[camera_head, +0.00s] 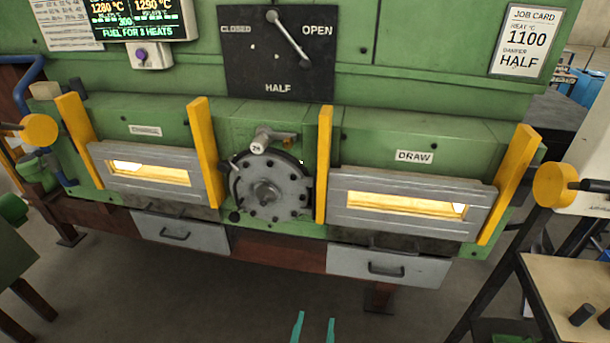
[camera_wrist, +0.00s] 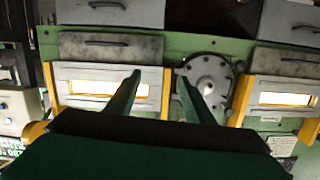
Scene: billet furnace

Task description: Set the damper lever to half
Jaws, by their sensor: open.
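The damper lever (camera_head: 290,39) is a pale bar on a black plate (camera_head: 240,70) on the furnace's upper front. Its round end is at the plate's top middle, and the bar slants down to the right. Its lower end lies between the OPEN mark (camera_head: 317,30) and the HALF mark (camera_head: 278,88); CLOSED (camera_head: 236,29) is at the left. My gripper (camera_head: 315,327) shows two teal fingertips at the bottom edge, apart and empty, far below the lever. In the wrist view my gripper (camera_wrist: 159,78) is open; the lever is not visible there.
A job card (camera_head: 524,40) reads 1100 and damper HALF. Below the plate is a round bolted cover (camera_head: 270,195) with a grey handle (camera_head: 262,142). Glowing charge (camera_head: 150,173) and draw (camera_head: 405,204) openings flank it, with yellow posts (camera_head: 324,165) standing out. The floor in front is clear.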

